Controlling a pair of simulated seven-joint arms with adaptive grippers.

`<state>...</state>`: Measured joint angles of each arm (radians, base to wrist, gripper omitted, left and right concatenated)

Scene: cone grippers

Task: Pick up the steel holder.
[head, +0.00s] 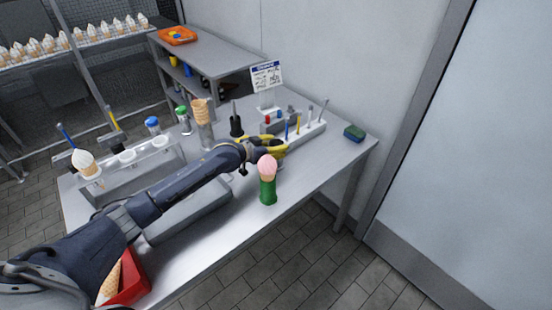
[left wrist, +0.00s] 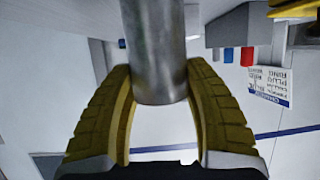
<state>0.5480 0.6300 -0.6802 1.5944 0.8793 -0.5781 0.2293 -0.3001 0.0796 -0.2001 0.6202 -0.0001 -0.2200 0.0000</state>
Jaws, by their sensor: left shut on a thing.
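The steel holder (left wrist: 157,50) is a plain grey metal cylinder in the left wrist view. It stands between the two yellow, ridged fingers of my left gripper (left wrist: 160,112), which are shut on it from both sides. In the head view my left gripper (head: 272,145) is over the right part of the table, behind the pink ice cream. There the holder is mostly hidden by the gripper and the ice cream, so I cannot tell whether it touches the table. My right gripper is in neither view.
A green holder (head: 268,191) with a pink ice cream cone (head: 267,167) stands just in front of my left gripper. Behind are a rack with upright tools (head: 306,130) and a sign (head: 266,76). A sponge (head: 354,132) lies at the right; a red tray (head: 134,284) is at front left.

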